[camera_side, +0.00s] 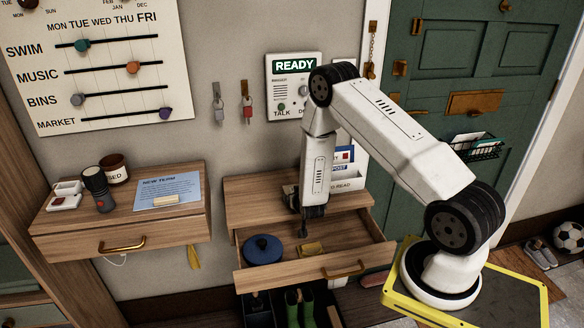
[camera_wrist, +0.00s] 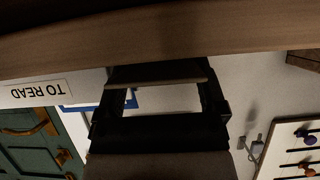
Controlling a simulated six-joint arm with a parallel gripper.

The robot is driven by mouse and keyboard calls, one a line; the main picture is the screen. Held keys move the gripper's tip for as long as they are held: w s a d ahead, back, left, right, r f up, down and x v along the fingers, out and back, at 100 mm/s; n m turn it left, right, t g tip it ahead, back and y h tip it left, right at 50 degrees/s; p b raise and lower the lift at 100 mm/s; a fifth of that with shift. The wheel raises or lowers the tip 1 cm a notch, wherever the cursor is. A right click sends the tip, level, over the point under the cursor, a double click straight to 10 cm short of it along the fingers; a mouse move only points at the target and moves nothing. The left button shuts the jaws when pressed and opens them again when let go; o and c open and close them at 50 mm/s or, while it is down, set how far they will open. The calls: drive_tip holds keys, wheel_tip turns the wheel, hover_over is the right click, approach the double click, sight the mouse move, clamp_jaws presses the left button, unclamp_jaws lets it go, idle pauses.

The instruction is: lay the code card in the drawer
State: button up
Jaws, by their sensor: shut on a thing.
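My gripper (camera_side: 309,232) points down over the open drawer (camera_side: 345,264) of the middle bench. In the wrist view its black fingers (camera_wrist: 157,82) are shut on a thin flat piece, seen nearly edge-on with a pale edge, which I take to be the code card (camera_wrist: 160,84). In the side view I cannot make out the card at my gripper. The drawer holds a round blue lidded thing (camera_side: 262,249) at the left and a small yellow-brown flat thing (camera_side: 311,249) near the middle.
The bench top (camera_side: 252,195) lies behind the drawer, with a white "TO READ" rack (camera_side: 347,183) at its back right. A left bench (camera_side: 80,228) carries a torch (camera_side: 97,188), a jar (camera_side: 115,168) and a blue sheet (camera_side: 168,188). Bare drawer floor shows at the right.

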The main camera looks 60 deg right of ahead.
drive_tip(key=shift+f, duration=0.15)
drive_tip(key=o, duration=0.9)
drive_tip(key=shift+s+a, duration=0.1)
drive_tip(key=shift+v, duration=3.75)
